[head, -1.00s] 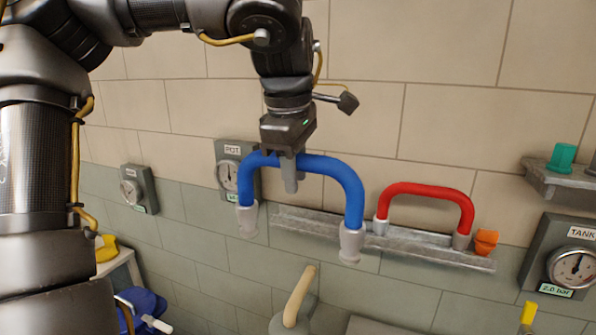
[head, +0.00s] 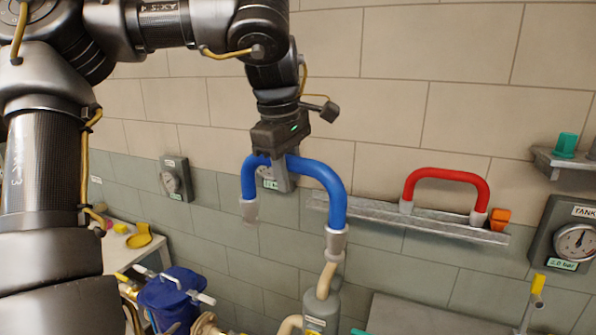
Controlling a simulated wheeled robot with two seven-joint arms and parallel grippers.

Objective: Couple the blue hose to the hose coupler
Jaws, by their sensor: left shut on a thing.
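The blue hose (head: 325,178) is an arch with a grey cuff on each end, both cuffs pointing down. My left gripper (head: 281,170) is shut on its top left part and holds it up in front of the wall. The right cuff (head: 336,243) is just above a cream bent pipe (head: 326,281) on a grey cylinder (head: 322,310); I cannot tell whether they touch. The left cuff (head: 249,210) hangs free. I cannot tell for sure which fitting is the hose coupler. My right gripper is not in view.
A red hose (head: 446,174) stands on a metal wall ledge (head: 385,219) beside an orange piece (head: 500,219). A tank gauge (head: 573,243) is at the right. A blue valve body (head: 171,296) with handles is at the lower left, near a table (head: 118,250).

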